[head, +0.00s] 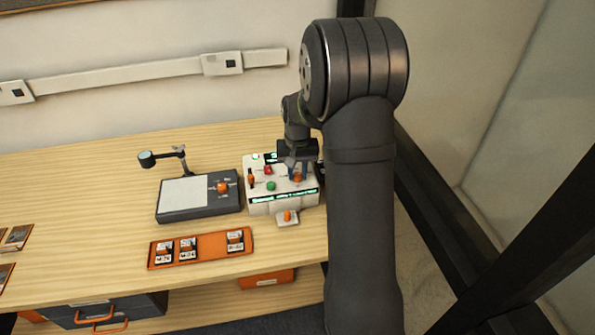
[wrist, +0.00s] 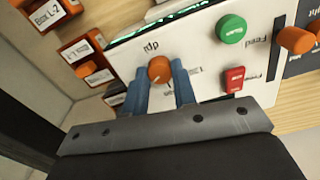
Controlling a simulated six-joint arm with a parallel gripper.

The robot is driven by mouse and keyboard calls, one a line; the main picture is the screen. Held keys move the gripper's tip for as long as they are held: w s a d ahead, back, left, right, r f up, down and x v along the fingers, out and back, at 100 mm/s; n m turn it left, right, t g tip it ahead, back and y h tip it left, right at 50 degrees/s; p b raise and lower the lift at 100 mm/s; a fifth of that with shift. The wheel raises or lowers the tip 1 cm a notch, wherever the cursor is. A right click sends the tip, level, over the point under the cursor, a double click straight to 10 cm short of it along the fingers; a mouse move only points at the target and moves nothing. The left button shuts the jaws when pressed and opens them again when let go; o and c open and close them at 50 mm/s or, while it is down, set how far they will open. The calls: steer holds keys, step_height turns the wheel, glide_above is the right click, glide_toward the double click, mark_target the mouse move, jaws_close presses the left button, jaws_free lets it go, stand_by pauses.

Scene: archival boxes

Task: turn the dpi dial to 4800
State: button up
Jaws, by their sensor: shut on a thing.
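The dpi dial (wrist: 159,69) is an orange knob on the white control panel (wrist: 200,57), with the label "dpi" beside it in the wrist view. My gripper (wrist: 159,82) has its two blue fingers on either side of the dial, shut on it. In the head view the dial (head: 297,178) shows on the panel box (head: 262,208), below my gripper (head: 296,169). The numbers around the dial are mostly hidden by the fingers or too small to read, so its setting cannot be told.
A green button (wrist: 231,29), a red switch (wrist: 234,79) and an orange feed lever (wrist: 295,40) are near the dial. A flat scanner with a grey bed (head: 184,192) stands left of the box. An orange tray (head: 210,254) with several small boxes lies in front.

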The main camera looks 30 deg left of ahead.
mark_target(298, 175)
steer(key=o, duration=1)
step_height(298, 175, up, 18)
steer(key=shift+f, duration=0.25)
steer(key=shift+f, duration=0.15)
step_height(298, 175, down, 17)
steer(key=shift+f, duration=0.15)
stand_by(0.6)
